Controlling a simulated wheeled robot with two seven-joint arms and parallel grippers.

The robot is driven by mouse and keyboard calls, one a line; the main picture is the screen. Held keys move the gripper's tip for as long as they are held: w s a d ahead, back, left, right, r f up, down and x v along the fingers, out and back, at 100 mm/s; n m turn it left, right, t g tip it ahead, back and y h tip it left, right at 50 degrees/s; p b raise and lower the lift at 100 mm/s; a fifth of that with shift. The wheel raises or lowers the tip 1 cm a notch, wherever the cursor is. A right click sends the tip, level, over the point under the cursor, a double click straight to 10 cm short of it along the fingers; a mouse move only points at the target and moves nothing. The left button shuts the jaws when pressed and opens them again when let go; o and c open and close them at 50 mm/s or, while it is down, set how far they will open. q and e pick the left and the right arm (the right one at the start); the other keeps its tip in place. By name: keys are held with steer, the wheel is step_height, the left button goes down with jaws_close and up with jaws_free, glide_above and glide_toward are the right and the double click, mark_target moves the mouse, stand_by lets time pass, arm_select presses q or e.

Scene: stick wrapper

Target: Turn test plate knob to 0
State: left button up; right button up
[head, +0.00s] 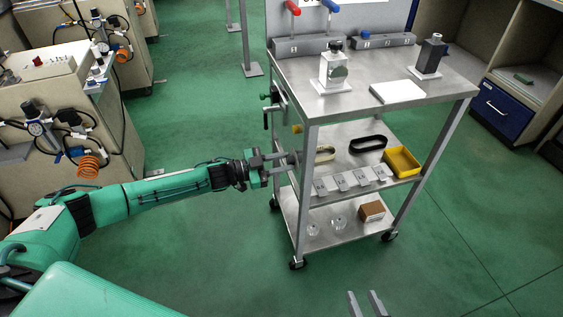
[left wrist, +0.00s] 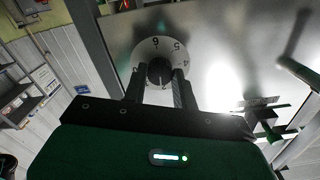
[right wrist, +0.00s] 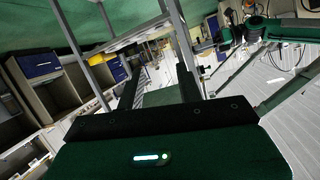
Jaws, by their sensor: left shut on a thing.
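The test plate knob (left wrist: 159,71) is black and sits at the centre of a round white dial (left wrist: 146,52) with black numbers. In the left wrist view the 6 is at the top, with 5 and 4 to its right; the dial's lower part is hidden by my fingers. My left gripper (left wrist: 161,82) is shut on the knob. In the head view my left gripper (head: 289,160) reaches the left side of the cart. My right gripper (head: 367,303) is open and empty at the bottom edge of the head view.
The metal cart (head: 385,103) carries two upright instruments (head: 333,68) and a white block (head: 398,91). Its middle shelf holds a yellow bin (head: 402,161) and black belt loop (head: 368,144). A valve handle (head: 267,119) juts from the cart's left side. Green floor (head: 200,105) is open left of the cart.

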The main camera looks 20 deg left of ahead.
arm_select(q)
steer(key=shift+f+m+b, duration=0.1)
steer(key=shift+m+b, duration=1.45)
steer(key=shift+m, duration=7.15)
arm_select(e)
steer(key=w+d+r+t, duration=0.2)
steer(key=w+r+t, duration=0.2)
steer(key=r+t, duration=0.3)
steer(key=shift+w+r+t+y, duration=0.25)
steer(key=shift+r+t+y, duration=0.15)
steer(key=shift+r, duration=1.7)
arm_select(q)
steer(key=o, duration=1)
steer(key=p+v, duration=0.1)
steer(key=v, duration=1.3)
steer(key=shift+d, duration=0.1)
arm_select(e)
steer(key=f+g, duration=0.1)
steer(key=a+f+g, duration=0.1)
steer(key=f, duration=0.1)
steer(key=s+f+g, duration=0.1)
steer(key=f, duration=0.1)
steer(key=shift+s+a, duration=0.1)
steer(key=shift+a, duration=0.05)
